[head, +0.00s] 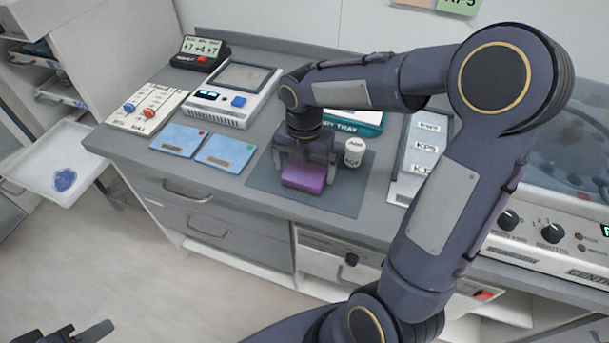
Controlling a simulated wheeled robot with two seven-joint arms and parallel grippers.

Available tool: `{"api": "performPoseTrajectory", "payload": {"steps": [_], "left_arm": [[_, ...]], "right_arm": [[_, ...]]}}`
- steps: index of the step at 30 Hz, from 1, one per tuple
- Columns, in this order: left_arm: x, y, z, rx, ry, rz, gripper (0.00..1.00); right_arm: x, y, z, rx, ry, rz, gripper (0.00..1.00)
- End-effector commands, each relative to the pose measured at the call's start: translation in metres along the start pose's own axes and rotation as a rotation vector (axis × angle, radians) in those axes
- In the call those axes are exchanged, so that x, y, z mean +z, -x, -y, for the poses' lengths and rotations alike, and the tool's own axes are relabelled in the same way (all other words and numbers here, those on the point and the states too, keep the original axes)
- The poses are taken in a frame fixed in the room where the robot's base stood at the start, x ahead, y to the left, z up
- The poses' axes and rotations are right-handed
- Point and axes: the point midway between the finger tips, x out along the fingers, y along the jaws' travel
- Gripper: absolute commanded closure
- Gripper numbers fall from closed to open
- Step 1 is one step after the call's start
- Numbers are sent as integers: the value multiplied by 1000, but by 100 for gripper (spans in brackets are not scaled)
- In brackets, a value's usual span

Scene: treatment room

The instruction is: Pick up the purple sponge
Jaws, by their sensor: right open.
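The purple sponge (302,178) lies on a dark grey-green mat (341,201) on the counter. My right gripper (304,172) is directly over it, pointing down, with its fingers at the sponge's left and right sides. It is open, and I cannot tell whether the fingers touch the sponge. The back of the sponge is hidden by the gripper. A part of my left gripper (92,333) shows at the bottom left edge, cut off by the frame.
A white bottle (354,152) stands just right of the gripper. A teal tray (362,122) is behind it. Two blue cards (226,152) lie to the left, near a white device (232,92). A centrifuge (550,232) is at the right. The mat's front is bare.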

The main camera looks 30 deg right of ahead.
Motion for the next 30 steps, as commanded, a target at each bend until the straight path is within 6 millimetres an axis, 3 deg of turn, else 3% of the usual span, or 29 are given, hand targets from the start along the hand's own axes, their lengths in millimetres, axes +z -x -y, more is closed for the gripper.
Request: {"api": "performPoseTrajectory", "payload": {"steps": [3, 10, 19, 30], "left_arm": [[0, -1, 0, 0, 0, 0, 64], [0, 0, 0, 0, 0, 0, 64], [0, 0, 0, 0, 0, 0, 64], [0, 0, 0, 0, 0, 0, 64]], "right_arm": [[0, -10, 0, -1, 0, 0, 0], [0, -11, 0, 1, 0, 1, 0], [0, -10, 0, 1, -1, 1, 36], [0, -7, 0, 2, -1, 1, 36]]}}
